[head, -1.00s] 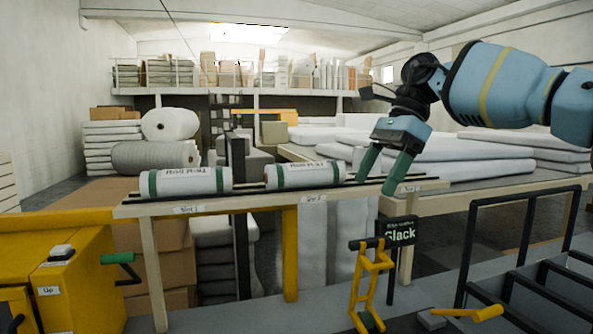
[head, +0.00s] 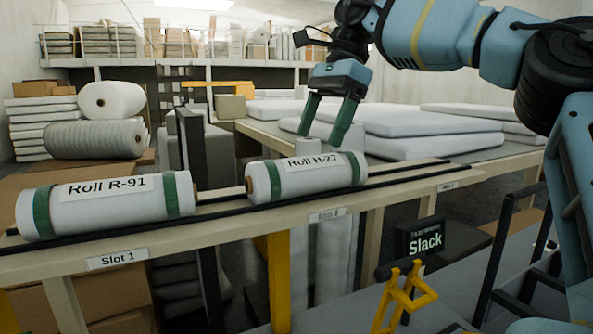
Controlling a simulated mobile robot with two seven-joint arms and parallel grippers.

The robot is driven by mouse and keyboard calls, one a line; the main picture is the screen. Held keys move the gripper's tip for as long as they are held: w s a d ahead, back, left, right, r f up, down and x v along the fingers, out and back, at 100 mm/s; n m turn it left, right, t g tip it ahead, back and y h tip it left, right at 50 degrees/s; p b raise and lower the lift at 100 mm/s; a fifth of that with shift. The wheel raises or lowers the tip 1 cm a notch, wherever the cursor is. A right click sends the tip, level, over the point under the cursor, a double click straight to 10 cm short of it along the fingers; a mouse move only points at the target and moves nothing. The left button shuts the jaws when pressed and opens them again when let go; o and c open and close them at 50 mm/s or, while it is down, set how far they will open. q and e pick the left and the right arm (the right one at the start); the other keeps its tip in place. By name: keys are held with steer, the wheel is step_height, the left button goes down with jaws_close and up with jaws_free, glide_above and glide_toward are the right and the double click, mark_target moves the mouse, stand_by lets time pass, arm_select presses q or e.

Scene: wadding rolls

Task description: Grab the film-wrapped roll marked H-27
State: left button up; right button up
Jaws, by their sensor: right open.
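The film-wrapped roll marked H-27 (head: 308,177) lies on the rack rails behind the Slot 2 label, its label facing up and towards me. It is white with green bands near its ends. A similar roll marked R-91 (head: 105,204) lies to its left behind the Slot 1 label. My right gripper (head: 324,133) is open and points down. Its green fingers show just above and behind the H-27 roll in the picture; I cannot tell the exact gap. My left gripper is not in view.
The rack (head: 208,231) has free rail to the right of the H-27 roll. A black Slack sign (head: 424,242) and a yellow stand (head: 404,297) are in front. Flat white stacks (head: 420,131) lie on the table behind. Dark bars stand at the lower right.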

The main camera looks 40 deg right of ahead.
mark_target(317, 156)
steer(key=shift+s+a, duration=0.1)
steer(key=shift+s, duration=0.1)
steer(key=shift+a+f, duration=0.25)
steer(key=shift+f, duration=0.45)
steer(key=shift+w+a+f, duration=0.1)
steer(key=shift+w+f, duration=0.05)
steer(key=shift+f, duration=0.3)
steer(key=f, duration=0.3)
steer(key=f+p, duration=0.1)
steer(key=shift+w+a+f, duration=0.15)
steer(key=shift+w+a, duration=0.05)
steer(key=shift+a, duration=0.05)
steer(key=shift+a+f, duration=0.2)
steer(key=shift+f, duration=0.25)
steer(key=c, duration=1.2)
